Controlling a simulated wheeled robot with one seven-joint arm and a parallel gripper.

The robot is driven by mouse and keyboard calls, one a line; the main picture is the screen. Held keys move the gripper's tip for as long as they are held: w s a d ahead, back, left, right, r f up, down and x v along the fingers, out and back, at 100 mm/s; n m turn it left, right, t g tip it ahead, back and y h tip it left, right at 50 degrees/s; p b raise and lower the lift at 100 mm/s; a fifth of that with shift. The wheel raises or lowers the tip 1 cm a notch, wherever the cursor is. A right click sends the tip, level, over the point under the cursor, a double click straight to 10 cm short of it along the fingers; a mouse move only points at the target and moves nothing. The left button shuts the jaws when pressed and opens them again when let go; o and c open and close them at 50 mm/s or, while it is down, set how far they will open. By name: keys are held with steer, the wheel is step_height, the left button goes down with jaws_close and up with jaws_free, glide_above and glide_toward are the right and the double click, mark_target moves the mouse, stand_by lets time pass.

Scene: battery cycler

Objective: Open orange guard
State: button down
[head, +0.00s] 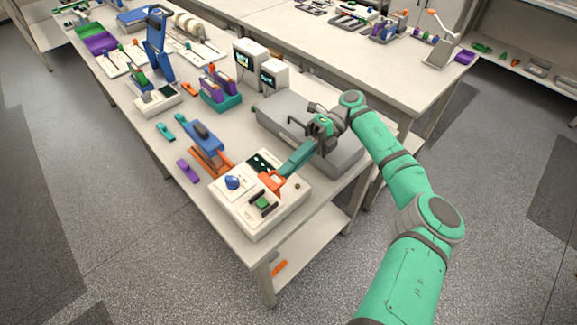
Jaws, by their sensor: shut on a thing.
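The orange guard (269,182) is a small orange piece on top of the white cycler box (239,224) at the near end of the table. It looks raised and tilted above the box top, but its exact angle is hard to tell. My gripper (284,172) reaches in from the upper right, with its teal fingers shut on the guard's upper right edge. The fingers hide that edge. A green switch or button (263,203) shows uncovered in front of the guard. A blue knob (232,182) and a dark display (258,161) are on the same top.
A grey flat-topped unit (345,157) stands just behind, under my wrist. A blue and orange clamp-like tool (207,148) and a purple piece (187,171) lie left of the box. Two small monitors (248,66) stand farther back.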

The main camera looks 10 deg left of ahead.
stand_by(0.3)
steer(key=c, duration=1.9)
jaws_free()
